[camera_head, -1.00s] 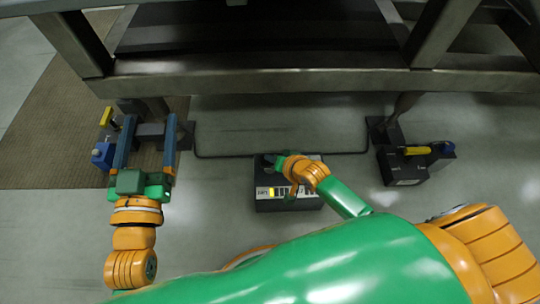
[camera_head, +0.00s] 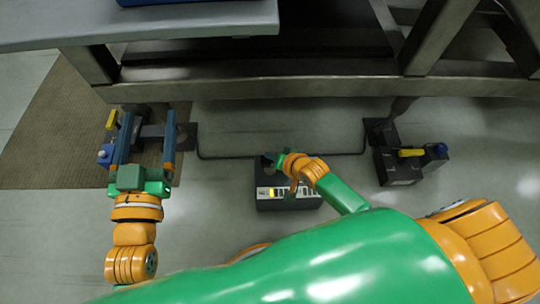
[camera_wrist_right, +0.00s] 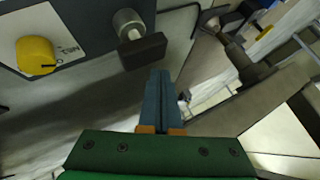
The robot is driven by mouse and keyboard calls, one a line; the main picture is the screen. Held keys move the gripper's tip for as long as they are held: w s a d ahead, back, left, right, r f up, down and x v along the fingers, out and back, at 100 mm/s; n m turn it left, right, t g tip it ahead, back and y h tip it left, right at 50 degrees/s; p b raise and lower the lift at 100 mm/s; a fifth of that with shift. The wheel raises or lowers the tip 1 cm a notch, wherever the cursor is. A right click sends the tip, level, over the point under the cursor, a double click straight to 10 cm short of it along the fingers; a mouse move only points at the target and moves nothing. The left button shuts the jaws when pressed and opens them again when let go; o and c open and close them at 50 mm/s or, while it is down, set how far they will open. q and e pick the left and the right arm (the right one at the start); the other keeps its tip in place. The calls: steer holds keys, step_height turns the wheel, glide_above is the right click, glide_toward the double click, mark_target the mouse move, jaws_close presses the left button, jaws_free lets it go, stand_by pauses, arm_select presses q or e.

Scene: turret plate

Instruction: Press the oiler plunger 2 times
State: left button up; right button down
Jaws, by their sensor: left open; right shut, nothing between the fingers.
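A dark box (camera_head: 265,203) with a light labelled strip and a yellow part sits on the floor in the head view, partly covered by my right wrist. In the right wrist view a yellow round knob (camera_wrist_right: 36,55) stands on a labelled plate. Beside it is a silver cylinder (camera_wrist_right: 127,22) with a dark block (camera_wrist_right: 143,51) at its end. I cannot tell which is the oiler plunger. My right gripper (camera_wrist_right: 161,76) is shut and empty, its tips just below the dark block; contact is unclear. My left gripper (camera_head: 146,118) is open and empty, far left of the box.
A dark unit (camera_head: 398,170) with a yellow handle and blue knob stands at right. Similar yellow and blue parts (camera_head: 105,154) show beside my left gripper. A thin dark bar (camera_head: 230,158) runs along the floor. A metal frame (camera_head: 300,88) and grey slab (camera_head: 190,22) lie beyond.

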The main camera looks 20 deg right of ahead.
step_height(320, 180, up, 5)
steer(key=p, duration=0.5)
steer(key=shift+r+p, duration=0.15)
steer(key=shift+p, duration=0.2)
stand_by(2.2)
